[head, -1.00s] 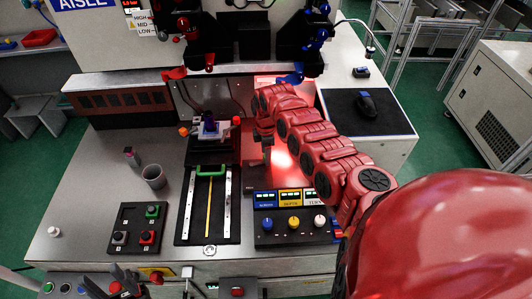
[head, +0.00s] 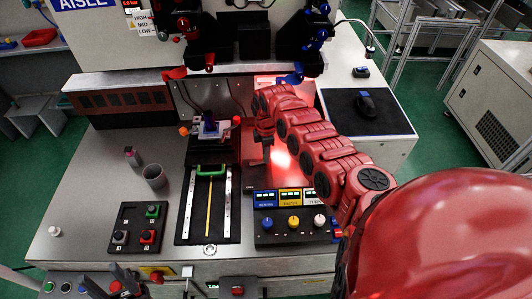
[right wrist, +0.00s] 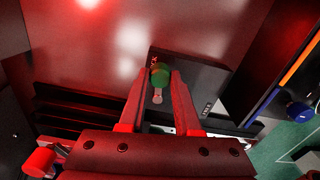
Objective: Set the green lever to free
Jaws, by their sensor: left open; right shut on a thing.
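The green lever knob (right wrist: 160,74) shows in the right wrist view on a short pale stem above a dark plate (right wrist: 208,82). The plate carries small white lettering that I cannot read surely. My right gripper (right wrist: 158,82) has its two red fingers on either side of the knob, shut on it. In the head view my right gripper (head: 263,137) is in the red-lit bay right of the slide, and the lever is not clear there. My left gripper (head: 109,281) is open and empty at the bottom left edge, in front of the bench.
A slide with a green handle (head: 211,170) lies left of my right gripper. A knob panel (head: 293,226) stands in front, and a button box (head: 138,229) at left. A grey cup (head: 154,176) stands on the bench. The bench's left part has free room.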

